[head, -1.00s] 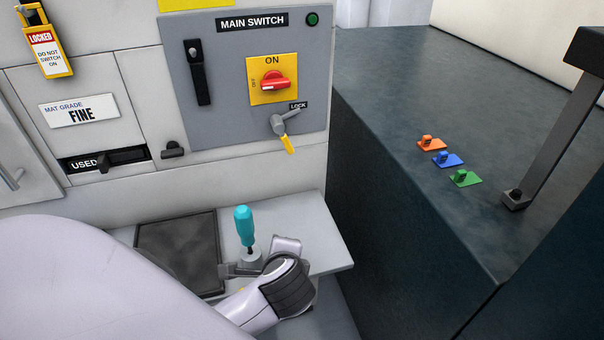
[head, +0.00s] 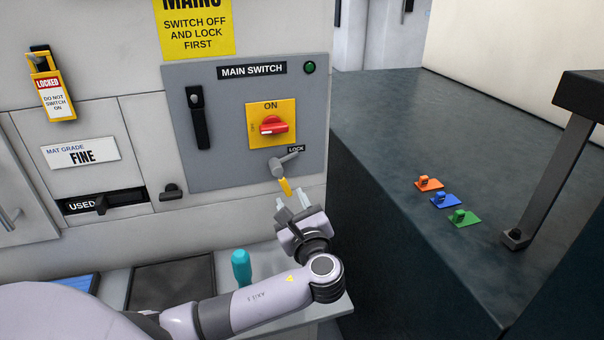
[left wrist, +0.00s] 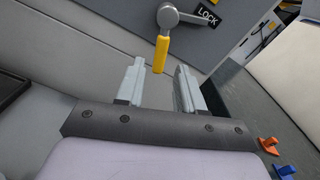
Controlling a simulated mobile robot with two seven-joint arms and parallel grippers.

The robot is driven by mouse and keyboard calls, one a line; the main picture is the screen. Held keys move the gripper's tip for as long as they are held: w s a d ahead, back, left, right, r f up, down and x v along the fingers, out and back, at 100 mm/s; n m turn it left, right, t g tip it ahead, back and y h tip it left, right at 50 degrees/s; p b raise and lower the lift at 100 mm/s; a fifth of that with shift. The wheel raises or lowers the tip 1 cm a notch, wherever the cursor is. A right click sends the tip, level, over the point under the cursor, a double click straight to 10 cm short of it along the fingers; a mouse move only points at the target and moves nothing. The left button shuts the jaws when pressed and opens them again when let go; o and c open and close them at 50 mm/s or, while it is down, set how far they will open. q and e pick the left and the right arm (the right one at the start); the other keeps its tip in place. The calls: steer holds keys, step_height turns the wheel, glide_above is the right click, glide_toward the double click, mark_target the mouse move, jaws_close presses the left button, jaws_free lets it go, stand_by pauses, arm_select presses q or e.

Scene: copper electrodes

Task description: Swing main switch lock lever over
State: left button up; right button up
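The lock lever (head: 286,186) is a grey arm with a yellow grip on the main switch panel (head: 228,170), under the red rotary switch (head: 273,125). Its yellow grip hangs down, tilted a little right. The lever also shows in the left wrist view (left wrist: 160,52), its grip pointing down between and beyond the fingertips. My left gripper (head: 292,200) is open just below the grip, its two fingers apart with nothing between them; it also shows in the left wrist view (left wrist: 157,75). My right gripper is not in view.
A yellow padlock with a LOCKED tag (head: 51,90) hangs at the left. Orange, blue and green pieces (head: 446,201) lie on the dark counter at right.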

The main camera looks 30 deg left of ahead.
mark_target(287, 190)
arm_select(q)
steer(key=b+x, duration=0.1)
steer(key=x, duration=0.2)
steer(key=shift+w+a+f, duration=0.15)
steer(key=shift+f, duration=0.05)
steer(key=shift+w+a+r, duration=0.1)
steer(key=shift+r, duration=0.1)
steer(key=shift+w+a+f+p, duration=0.1)
steer(key=shift+w+a+p, duration=0.1)
steer(key=shift+p, duration=0.1)
jaws_close()
